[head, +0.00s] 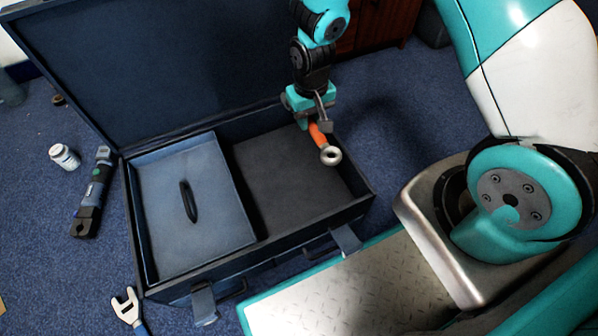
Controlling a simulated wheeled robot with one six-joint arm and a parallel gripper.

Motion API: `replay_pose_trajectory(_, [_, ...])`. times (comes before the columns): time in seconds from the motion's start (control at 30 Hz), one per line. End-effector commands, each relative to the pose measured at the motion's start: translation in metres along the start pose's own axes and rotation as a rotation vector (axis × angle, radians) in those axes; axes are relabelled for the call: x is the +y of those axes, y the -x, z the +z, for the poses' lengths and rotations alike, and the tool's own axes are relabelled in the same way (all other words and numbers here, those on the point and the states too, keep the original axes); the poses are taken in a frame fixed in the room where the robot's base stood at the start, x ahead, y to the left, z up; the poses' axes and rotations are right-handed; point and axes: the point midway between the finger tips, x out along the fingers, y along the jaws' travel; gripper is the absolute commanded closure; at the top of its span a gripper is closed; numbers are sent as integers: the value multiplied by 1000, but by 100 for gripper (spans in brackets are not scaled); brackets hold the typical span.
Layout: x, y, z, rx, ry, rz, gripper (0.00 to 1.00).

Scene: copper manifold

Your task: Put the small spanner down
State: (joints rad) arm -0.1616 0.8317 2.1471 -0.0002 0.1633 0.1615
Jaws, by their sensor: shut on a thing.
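The small spanner (319,137) has an orange handle and a metal ring end that points down and to the right. My gripper (314,112) is shut on it near the upper end of the handle. The spanner hangs tilted over the right compartment of an open dark blue toolbox (262,248). That compartment's dark floor (290,175) looks bare. I cannot tell how far the spanner is above it. The spanner's upper end is partly hidden by the gripper.
A lift-out tray (160,215) with a black handle fills the toolbox's left side. The raised lid (170,65) stands behind. A larger spanner (128,308) lies in front.

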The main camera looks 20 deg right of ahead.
Motion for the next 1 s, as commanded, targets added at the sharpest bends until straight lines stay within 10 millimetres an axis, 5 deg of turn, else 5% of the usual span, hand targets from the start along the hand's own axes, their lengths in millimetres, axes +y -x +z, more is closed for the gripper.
replay_pose_trajectory(0.1, [0, -43, 1, -3, 0, 0, 100])
replay_pose_trajectory(0.4, [0, -119, 0, -2, 0, 0, 100])
replay_pose_trajectory(1.0, [0, -179, 0, 2, 0, 0, 100])
